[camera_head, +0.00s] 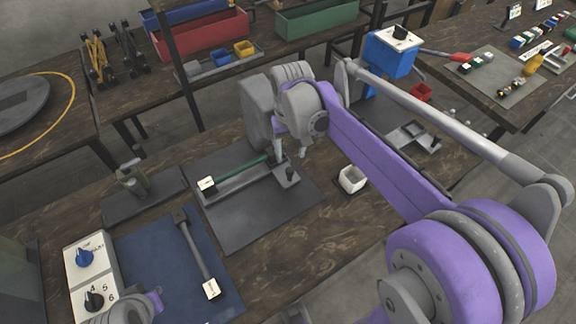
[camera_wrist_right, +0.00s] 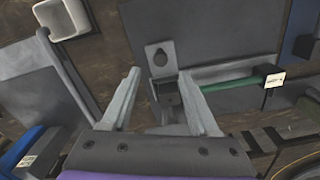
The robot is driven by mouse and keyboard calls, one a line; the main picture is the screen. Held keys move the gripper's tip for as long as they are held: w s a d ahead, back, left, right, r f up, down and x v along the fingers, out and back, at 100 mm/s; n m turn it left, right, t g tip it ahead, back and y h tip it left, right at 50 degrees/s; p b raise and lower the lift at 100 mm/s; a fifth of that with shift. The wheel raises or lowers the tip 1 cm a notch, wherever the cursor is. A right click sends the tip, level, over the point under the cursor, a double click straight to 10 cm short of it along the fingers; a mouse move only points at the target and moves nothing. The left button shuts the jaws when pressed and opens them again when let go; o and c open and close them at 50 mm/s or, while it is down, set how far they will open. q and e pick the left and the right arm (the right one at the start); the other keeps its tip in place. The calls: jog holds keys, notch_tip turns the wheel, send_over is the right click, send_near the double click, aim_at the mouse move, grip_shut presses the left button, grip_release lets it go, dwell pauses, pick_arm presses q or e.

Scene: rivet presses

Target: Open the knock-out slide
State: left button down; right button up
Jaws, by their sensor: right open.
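A slide with a green rod (camera_head: 238,173) lies along a grey channel on a dark grey mat (camera_head: 240,231); a white-labelled block (camera_head: 206,184) is at its left end. I take this as the knock-out slide, though I cannot read the label. My right gripper (camera_head: 290,153) is open and empty over the channel's right end. In the right wrist view, its spread fingers (camera_wrist_right: 160,103) flank a small grey block below a plate with a dark knob (camera_wrist_right: 160,57). The green rod (camera_wrist_right: 231,83) runs right, outside the fingers. My left gripper does not show; a piece of that arm is at bottom left.
A grey rod with a labelled end (camera_head: 211,289) lies on a blue mat (camera_head: 169,262) beside a white panel with knobs (camera_head: 91,276). A white cup (camera_head: 352,180) stands right of the grey mat. A blue box (camera_head: 390,53) stands at the bench's back.

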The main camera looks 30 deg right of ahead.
aim_at(290, 170)
notch_tip(290, 170, down, 7)
jog(key=shift+b, duration=0.3)
grip_shut()
dwell(0.3)
dwell(1.1)
